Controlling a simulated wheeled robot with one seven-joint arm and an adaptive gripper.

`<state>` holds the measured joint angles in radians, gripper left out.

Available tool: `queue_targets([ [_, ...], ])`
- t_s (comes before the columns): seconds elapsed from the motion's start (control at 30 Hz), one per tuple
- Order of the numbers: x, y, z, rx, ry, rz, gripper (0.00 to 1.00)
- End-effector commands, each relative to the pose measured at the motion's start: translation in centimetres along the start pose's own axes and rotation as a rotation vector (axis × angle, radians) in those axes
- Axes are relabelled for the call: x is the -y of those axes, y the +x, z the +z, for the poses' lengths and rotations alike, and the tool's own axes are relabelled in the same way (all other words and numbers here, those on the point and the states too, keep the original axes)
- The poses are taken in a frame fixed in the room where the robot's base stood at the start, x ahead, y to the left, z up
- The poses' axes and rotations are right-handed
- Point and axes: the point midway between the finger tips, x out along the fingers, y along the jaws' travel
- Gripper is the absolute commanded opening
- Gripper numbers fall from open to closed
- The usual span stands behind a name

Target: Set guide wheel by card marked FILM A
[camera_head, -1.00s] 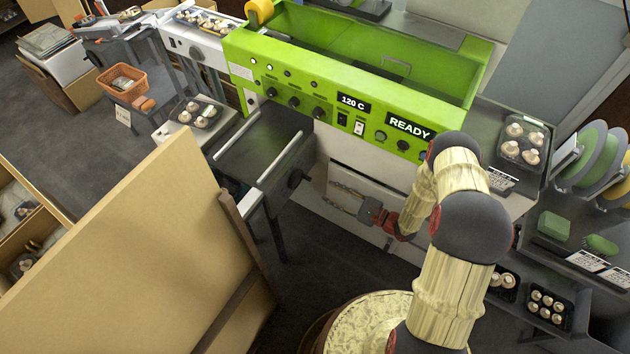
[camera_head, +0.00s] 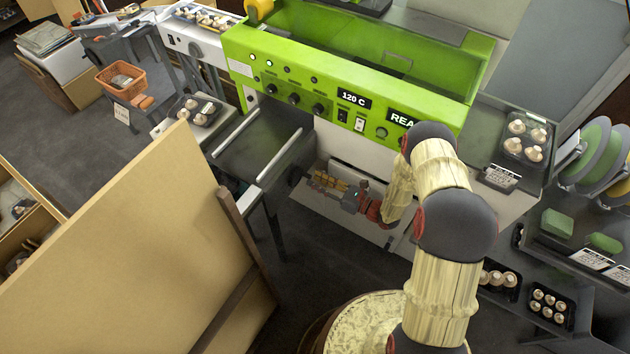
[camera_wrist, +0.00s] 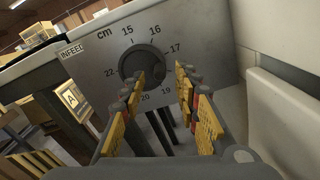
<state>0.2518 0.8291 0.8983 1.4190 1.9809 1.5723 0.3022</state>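The guide wheel (camera_wrist: 143,63) is a dark round knob on a grey plate in the wrist view, ringed by a cm scale with numbers from 15 to 22. Its exact setting is too small to tell. My gripper (camera_wrist: 158,82) is open, with yellow-padded fingers spread on either side below the wheel; contact is not clear. In the head view my gripper (camera_head: 328,183) is low in front of the machine, just right of the wheel. A small card marked A (camera_wrist: 72,98) shows at left in the wrist view; no FILM wording is legible.
The green machine (camera_head: 340,72) reads 120 C, its READY sign partly hidden by my arm. The dark infeed table (camera_head: 250,150) is left of my gripper. A tan board (camera_head: 120,240) stands at front left. Film rolls (camera_head: 595,150) and small cards (camera_head: 590,259) are at right.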

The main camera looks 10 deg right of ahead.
Motion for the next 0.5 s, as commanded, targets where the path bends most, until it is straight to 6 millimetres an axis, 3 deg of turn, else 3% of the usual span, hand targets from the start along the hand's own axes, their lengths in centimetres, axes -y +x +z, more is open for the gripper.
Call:
queue_targets([
  [0.17, 0.0, 1.22, -0.02, 0.0, 0.0, 0.0, 0.32],
  [0.5, -0.01, 1.33, 0.04, 0.001, 0.0, -0.001, 0.28],
])
